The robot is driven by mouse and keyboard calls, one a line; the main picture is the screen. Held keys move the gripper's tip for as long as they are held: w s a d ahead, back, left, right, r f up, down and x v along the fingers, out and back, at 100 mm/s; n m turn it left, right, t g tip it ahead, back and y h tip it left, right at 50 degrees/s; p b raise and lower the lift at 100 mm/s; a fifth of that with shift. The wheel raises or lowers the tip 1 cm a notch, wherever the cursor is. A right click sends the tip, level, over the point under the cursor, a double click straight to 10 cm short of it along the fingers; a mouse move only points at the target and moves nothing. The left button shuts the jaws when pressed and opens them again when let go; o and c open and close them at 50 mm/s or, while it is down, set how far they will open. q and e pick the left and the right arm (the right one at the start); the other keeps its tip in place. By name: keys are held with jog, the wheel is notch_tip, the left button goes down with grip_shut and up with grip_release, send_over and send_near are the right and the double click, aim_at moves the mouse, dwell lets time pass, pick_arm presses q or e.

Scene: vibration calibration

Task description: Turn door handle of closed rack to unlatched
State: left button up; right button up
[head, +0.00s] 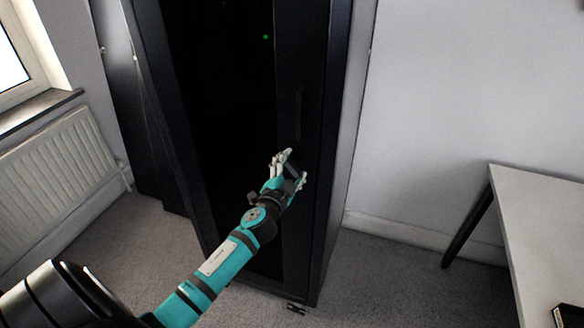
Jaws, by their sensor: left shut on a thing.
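The rack (225,120) is a tall black cabinet in the middle of the head view, with its dark door closed. The door handle (298,108) is a dark, narrow upright strip on the right side of the door, hard to tell from the black frame. My left gripper (294,167) is at the lower part of the handle area, its pale fingers shut on a small dark part that looks like the handle's lower end. The fingers hide most of that part, so its angle cannot be told. My right gripper is not in view.
A white table (540,215) with a dark leg stands at the right. A radiator (60,180) is below a window at the left. Grey carpet (385,275) is clear between the rack and table. A green light (265,37) shows on the rack.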

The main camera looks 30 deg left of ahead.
pick_arm(q)
jog(key=m, duration=0.4)
jog(key=shift+m, duration=2)
jog(key=shift+f+m, duration=0.1)
jog(key=shift+m, duration=0.2)
jog(key=o, duration=1.2)
jog(key=v, duration=1.2)
jog(key=shift+d, duration=0.1)
